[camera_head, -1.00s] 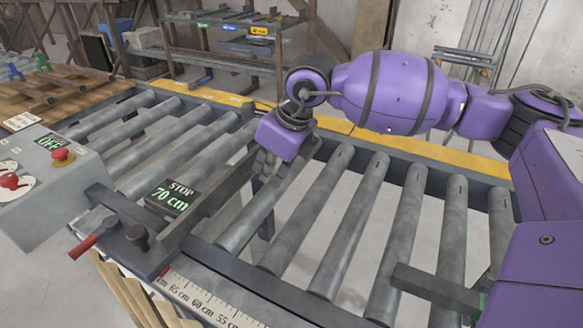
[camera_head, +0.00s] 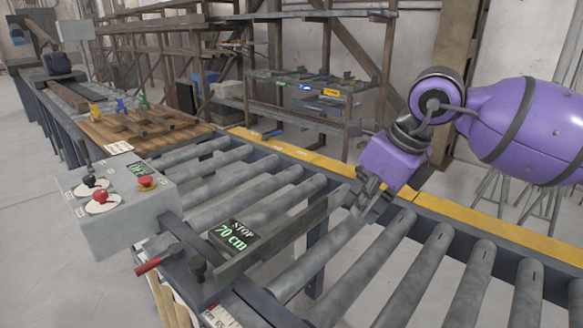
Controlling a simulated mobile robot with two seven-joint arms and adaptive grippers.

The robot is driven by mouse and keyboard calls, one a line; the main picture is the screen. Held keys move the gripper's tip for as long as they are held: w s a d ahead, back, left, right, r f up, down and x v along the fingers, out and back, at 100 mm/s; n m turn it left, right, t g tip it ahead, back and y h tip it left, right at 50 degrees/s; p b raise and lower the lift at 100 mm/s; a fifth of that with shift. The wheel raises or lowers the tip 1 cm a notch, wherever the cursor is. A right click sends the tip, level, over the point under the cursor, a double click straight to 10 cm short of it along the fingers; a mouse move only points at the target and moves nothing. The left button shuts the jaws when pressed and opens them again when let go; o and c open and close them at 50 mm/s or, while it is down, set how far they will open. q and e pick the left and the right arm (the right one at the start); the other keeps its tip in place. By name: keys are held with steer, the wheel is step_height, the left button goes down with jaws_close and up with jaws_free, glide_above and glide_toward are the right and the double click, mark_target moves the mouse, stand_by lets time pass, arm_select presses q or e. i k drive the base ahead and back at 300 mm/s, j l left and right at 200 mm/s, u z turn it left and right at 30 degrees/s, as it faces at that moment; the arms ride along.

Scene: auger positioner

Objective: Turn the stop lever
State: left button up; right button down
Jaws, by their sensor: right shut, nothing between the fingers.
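The stop lever with a red handle (camera_head: 149,265) sits at the near left edge of the roller conveyor, below the control box. A dark stop unit with a display reading "STOP 70 cm" (camera_head: 233,235) is beside it. Its long grey stop plate (camera_head: 275,238) lies slantwise over the rollers. My right gripper (camera_head: 364,207) is shut and empty, pointing down over the rollers near the far end of the stop plate. I cannot tell whether it touches the plate. It is well to the right of the red lever. My left gripper is not in view.
A grey control box (camera_head: 125,229) with a red button (camera_head: 146,182) and knobs stands left of the lever. A ruler (camera_head: 220,316) runs along the near edge. Wooden pieces (camera_head: 140,125) lie on the table at the far left. Shelves (camera_head: 310,95) stand behind the conveyor.

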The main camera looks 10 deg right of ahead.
mark_target(176, 250)
steer(key=k+j, duration=0.3)
steer(key=k, duration=0.15)
steer(key=k+j, duration=0.25)
steer(key=k, duration=0.25)
steer(key=k+j, duration=0.3)
steer(key=k, duration=0.15)
